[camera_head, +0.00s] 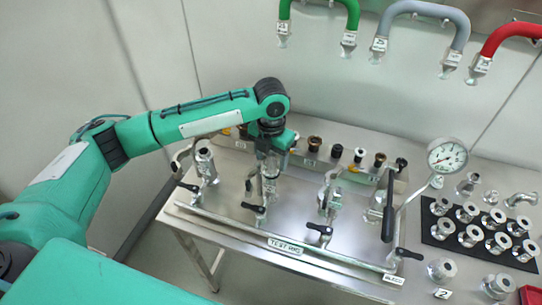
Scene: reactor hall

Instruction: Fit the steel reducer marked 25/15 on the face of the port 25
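The test rig (290,246) is a steel plate on the table with a row of ports, each with a black-handled valve in front. My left gripper (267,160) points down at the second port from the left (268,188). Its fingers blend with the steel there, so I cannot tell whether they hold a fitting or touch the port. Several steel fittings, perhaps reducers, stand on a black mat (436,238) at the right; their markings are too small to read. I cannot tell which piece is 25/15 or which port is 25. My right gripper is not in view.
A pressure gauge (447,156) rises at the rig's right end beside a black upright lever (388,207). Several dark-capped pieces (337,151) line the rig's back. More steel fittings (442,269) stand around the mat. Green, grey and red hoses (427,13) hang on the wall. A red bin (531,295) shows lower right.

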